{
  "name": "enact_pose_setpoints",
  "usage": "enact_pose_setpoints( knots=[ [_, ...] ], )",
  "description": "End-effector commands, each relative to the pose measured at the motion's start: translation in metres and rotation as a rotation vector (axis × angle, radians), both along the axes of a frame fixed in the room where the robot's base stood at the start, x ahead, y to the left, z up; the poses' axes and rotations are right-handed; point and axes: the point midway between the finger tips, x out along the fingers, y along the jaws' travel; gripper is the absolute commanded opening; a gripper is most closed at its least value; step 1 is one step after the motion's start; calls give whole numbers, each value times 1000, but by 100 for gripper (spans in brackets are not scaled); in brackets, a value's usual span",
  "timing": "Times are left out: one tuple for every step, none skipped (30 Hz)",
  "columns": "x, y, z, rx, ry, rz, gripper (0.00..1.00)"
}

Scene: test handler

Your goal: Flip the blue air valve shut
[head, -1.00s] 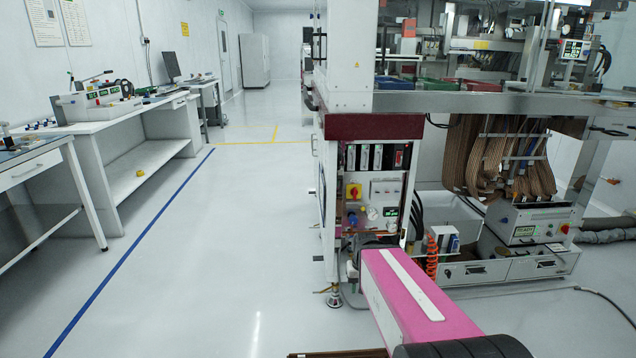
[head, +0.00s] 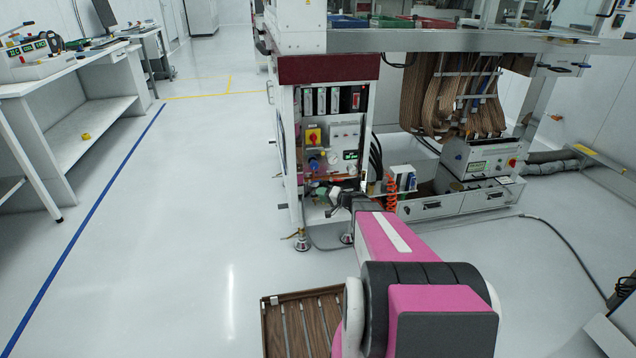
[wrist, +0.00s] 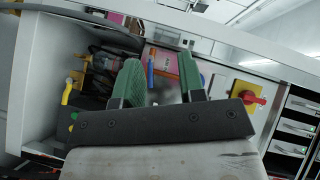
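A blue lever-like part (wrist: 150,66) shows in the wrist view between the green fingertips of my gripper (wrist: 160,62). It looks to be the blue air valve, but I cannot tell whether the fingers touch it. My gripper is open, with a clear gap between the fingers. In the head view a round blue part (head: 314,164) sits low on the cabinet's control panel (head: 343,135); I cannot tell if it is the same part. My gripper (head: 333,196) is small there, at the panel's lower opening.
A red rotary switch on a yellow plate (wrist: 248,96) is right of the fingers. A yellow handle (wrist: 67,91) is to their left, near a pale cabinet wall (wrist: 38,85). In the head view, a wooden slatted tray (head: 285,300) lies near my base, and floor (head: 190,250) is open at left.

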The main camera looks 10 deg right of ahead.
Motion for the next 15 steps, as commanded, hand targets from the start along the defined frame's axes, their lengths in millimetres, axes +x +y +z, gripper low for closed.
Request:
enact_pose_setpoints(
  knots=[
    [17,-18,-8,33,-29,-49,37],
    [22,-26,-9,52,-47,-77,37],
    [29,-35,-12,72,-68,-110,37],
    [32,-42,-13,87,-81,-133,37],
    [36,-48,-14,97,-93,-154,37],
    [39,-55,-16,111,-105,-177,37],
    [41,-59,-16,117,-112,-191,37],
    [43,-62,-16,124,-118,-202,37],
    [44,-65,-17,129,-124,-212,37],
    [45,-66,-17,133,-127,-217,37],
    [46,-66,-17,135,-129,-220,37],
    [48,-66,-17,136,-131,-223,37],
    [50,-64,-17,135,-131,-222,37],
    [53,-63,-17,135,-131,-221,37],
    [57,-60,-17,135,-131,-221,37]
  ],
)
